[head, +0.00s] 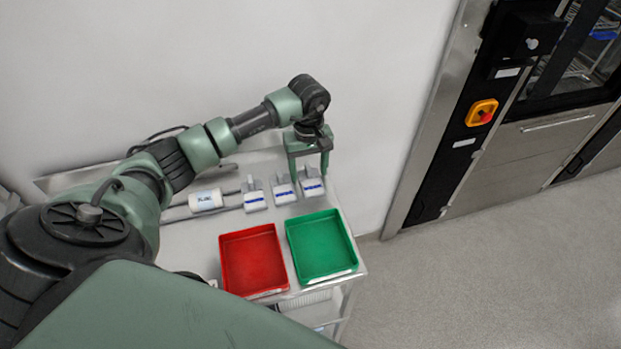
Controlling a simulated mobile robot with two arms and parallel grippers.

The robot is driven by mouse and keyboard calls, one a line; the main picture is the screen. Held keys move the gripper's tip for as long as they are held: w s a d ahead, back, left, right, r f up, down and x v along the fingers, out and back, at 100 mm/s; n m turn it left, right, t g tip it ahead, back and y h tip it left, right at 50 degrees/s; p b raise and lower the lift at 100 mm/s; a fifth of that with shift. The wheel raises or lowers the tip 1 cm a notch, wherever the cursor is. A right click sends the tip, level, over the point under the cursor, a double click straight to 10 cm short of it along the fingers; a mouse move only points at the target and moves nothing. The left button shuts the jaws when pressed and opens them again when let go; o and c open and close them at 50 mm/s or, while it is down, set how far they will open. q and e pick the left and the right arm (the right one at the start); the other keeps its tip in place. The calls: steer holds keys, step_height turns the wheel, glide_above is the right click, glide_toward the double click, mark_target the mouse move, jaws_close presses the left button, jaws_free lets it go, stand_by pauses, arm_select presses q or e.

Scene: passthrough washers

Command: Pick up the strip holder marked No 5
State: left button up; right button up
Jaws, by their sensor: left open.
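Three small white strip holders with blue bands stand in a row on the metal table: a left one (255,201), a middle one (284,194) and a right one (313,188). Their numbers are too small to read, so I cannot tell which is No 5. My left gripper (309,177) points down over the right end of the row. Its two fingers are apart, with the right holder's upper part showing between or just behind them. I cannot tell whether they touch it. My right gripper is out of view.
A white labelled bottle (206,200) lies left of the holders. A red tray (253,262) and a green tray (321,247) sit in front, both empty. A wall rises behind the table (349,240). A washer with an orange-framed red button (481,113) stands right.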

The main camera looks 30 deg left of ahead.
arm_select(q)
steer(key=c, duration=1.3)
steer(key=shift+r, duration=0.1)
